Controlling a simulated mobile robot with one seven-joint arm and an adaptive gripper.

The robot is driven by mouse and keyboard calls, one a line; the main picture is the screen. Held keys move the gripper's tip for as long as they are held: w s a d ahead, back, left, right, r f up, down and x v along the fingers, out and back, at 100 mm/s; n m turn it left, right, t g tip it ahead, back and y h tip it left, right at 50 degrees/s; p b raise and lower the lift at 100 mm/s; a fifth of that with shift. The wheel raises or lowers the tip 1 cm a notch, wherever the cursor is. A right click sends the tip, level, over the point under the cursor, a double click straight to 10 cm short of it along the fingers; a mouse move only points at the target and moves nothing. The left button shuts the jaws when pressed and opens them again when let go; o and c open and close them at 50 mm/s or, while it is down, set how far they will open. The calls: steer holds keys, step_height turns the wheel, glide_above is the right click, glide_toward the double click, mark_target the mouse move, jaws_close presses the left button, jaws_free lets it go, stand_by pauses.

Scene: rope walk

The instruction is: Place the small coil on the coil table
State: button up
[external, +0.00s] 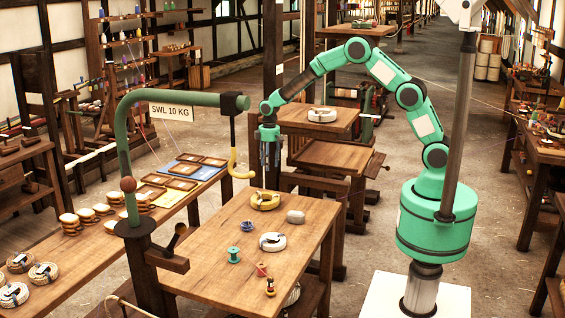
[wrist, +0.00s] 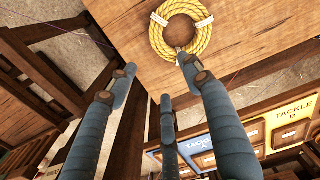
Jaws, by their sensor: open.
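My gripper (external: 269,163) is open and empty, pointing down above the back edge of the front wooden table (external: 215,240). A yellow rope coil with white ties (external: 265,201) lies on that table just below it. A small grey coil (external: 296,216), a white coil with a dark mark (external: 272,242) and a small blue coil (external: 247,226) lie nearer on the same table. I cannot tell which table is the coil table.
A green hoist arm marked SWL 10 KG (external: 185,98) with a yellow hook (external: 238,168) stands left of my gripper. A long bench (external: 60,255) at left holds several coils and labelled trays (external: 190,170). Another coil (external: 322,115) lies on a table behind.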

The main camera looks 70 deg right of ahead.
steer(key=s+a+r+m+t, duration=0.1)
steer(key=s+r, duration=0.9)
steer(key=r, duration=0.3)
steer(key=s+a+r+t, duration=0.1)
steer(key=s+r+t, duration=0.1)
steer(key=s+r, duration=1)
steer(key=s+r+m+t, duration=0.1)
steer(key=s+r, duration=0.2)
steer(key=s, duration=1)
steer(key=s+a+r+t, duration=0.1)
steer(key=s+r, duration=0.2)
steer(key=s, duration=1.1)
steer(key=shift+s+r+m, duration=0.25)
steer(key=shift+m, duration=0.15)
